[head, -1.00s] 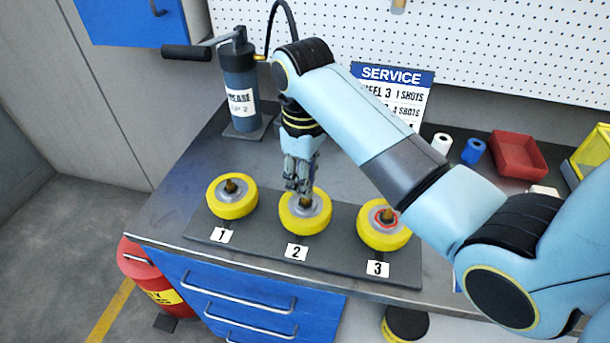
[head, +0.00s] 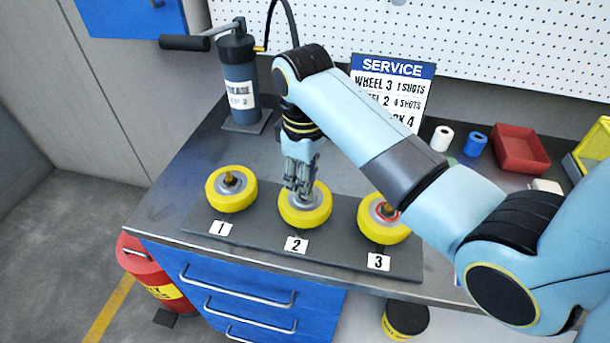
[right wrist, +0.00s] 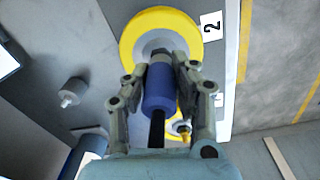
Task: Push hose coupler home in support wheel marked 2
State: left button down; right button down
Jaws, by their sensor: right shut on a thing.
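The yellow wheel marked 2 (head: 318,217) lies flat in the middle of a dark board, with its number label (head: 296,245) in front. My right gripper (head: 299,188) is directly over its grey hub. In the right wrist view my right gripper (right wrist: 165,82) is shut on the blue hose coupler (right wrist: 160,90), with the black hose (right wrist: 158,130) trailing from its back. The coupler's metal nose points at the hub of wheel 2 (right wrist: 133,42). The fitting is hidden behind the coupler and fingers, so I cannot tell how far it is seated. My left gripper is not in view.
Wheel 1 (head: 216,194) and wheel 3 (head: 372,230) flank it on the board (head: 335,255). A grease pump (head: 238,80) stands behind left. A service sign (head: 392,85), a red bin (head: 520,150) and small rolls are behind right.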

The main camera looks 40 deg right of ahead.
jog(key=c, duration=1)
grip_release()
notch_tip(320, 180, up, 7)
jog(key=shift+r, duration=0.2)
jog(key=shift+s, duration=0.1)
